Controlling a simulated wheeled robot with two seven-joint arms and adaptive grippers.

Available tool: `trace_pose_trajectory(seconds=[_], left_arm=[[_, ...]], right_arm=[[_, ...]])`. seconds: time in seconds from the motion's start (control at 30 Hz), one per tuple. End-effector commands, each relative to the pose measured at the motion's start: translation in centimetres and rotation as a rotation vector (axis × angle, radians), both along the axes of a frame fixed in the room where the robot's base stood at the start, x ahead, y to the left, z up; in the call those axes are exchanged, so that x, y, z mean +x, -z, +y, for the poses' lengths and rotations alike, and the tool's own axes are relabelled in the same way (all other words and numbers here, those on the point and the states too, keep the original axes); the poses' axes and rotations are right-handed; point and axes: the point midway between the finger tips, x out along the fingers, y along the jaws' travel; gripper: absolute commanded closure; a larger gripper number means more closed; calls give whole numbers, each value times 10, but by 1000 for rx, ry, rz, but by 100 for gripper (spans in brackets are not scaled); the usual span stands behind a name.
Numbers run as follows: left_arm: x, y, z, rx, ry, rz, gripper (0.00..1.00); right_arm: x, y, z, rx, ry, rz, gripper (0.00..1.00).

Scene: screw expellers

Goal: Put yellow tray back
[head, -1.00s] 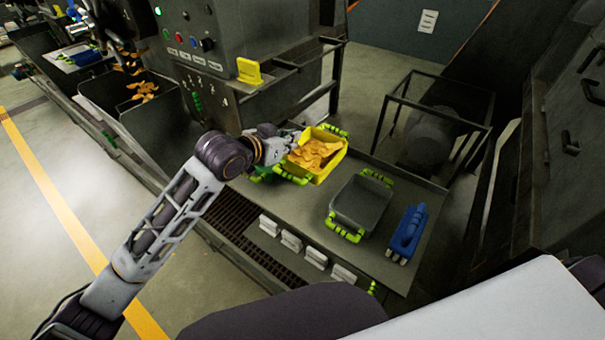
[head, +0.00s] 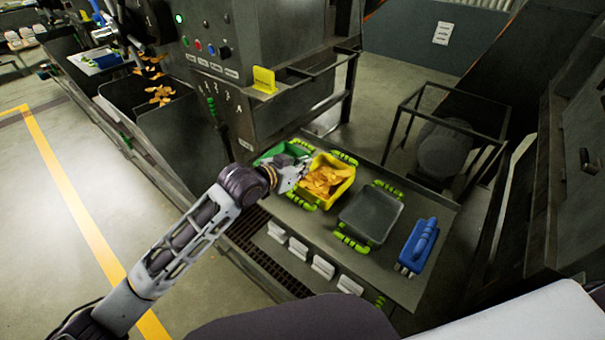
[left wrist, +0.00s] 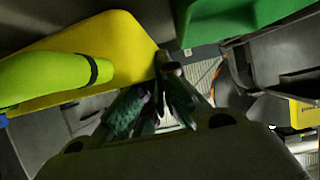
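The yellow tray (head: 325,199), with lime-green handles and orange chips in it, rests on the grey table between a green tray and an empty grey tray. Its wall also shows close up in the left wrist view (left wrist: 120,45). My left gripper (head: 297,173) is at the yellow tray's left side, beside the green tray (head: 272,152). In the left wrist view, its dark fingers (left wrist: 160,95) are close to the yellow wall's edge; whether they grip or are apart from it is unclear. My right gripper is not in view.
The grey tray (head: 370,215) with lime handles stands right of the yellow one. A blue tool-like object (head: 420,245) lies further right. White blocks (head: 322,267) line a lower ledge in front. A machine panel (head: 230,75) rises behind, and a black frame (head: 450,125) stands at back right.

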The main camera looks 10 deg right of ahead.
Motion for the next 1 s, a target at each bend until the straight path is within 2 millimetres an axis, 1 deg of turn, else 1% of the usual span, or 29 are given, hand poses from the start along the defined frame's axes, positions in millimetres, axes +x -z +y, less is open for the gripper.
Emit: trace_pose_trajectory(seconds=[0.1,0.23,0.5,0.73,0.8,0.83,1.0], left_arm=[[-1,14,0,1,0,4,100],[0,25,0,0,0,2,100],[0,28,0,0,0,0,100],[0,31,0,1,0,1,100],[0,31,0,2,0,1,89],[0,31,0,2,0,1,86],[0,31,0,1,0,1,86]], right_arm=[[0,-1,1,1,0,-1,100],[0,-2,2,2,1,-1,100],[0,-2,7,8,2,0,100],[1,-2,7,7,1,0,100],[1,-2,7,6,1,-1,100],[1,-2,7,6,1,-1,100],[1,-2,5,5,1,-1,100]])
